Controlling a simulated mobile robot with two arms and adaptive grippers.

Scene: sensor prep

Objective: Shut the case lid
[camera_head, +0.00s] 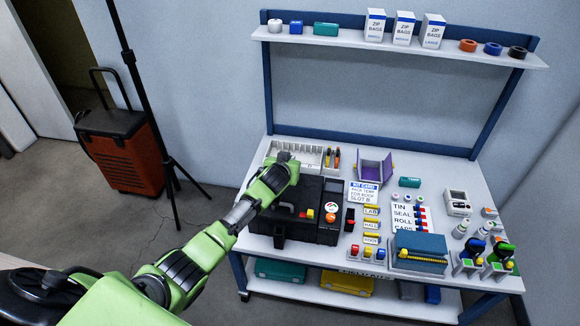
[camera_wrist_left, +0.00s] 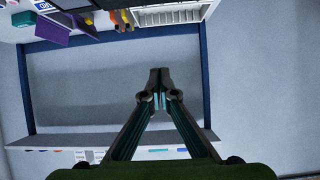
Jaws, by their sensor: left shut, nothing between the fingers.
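The black case (camera_head: 318,190) sits on the left part of the workbench. A broad dark panel shows at its back, and small orange and red items (camera_head: 310,213) show at its front. My left arm crosses over its left side and hides part of it, so I cannot tell clearly how far the lid stands open. My left gripper (camera_head: 286,157) is above the back left of the case, near the white rack. In the left wrist view my left gripper (camera_wrist_left: 158,75) is shut and empty, with its fingertips together. My right gripper is not in view.
The white rack (camera_head: 308,148) stands behind the case, and a purple bin (camera_head: 372,166) and a kit card (camera_head: 362,192) lie to its right. Labelled strips, bottles and a blue box (camera_head: 420,245) crowd the bench's right side. The upper shelf (camera_head: 400,45) overhangs the back.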

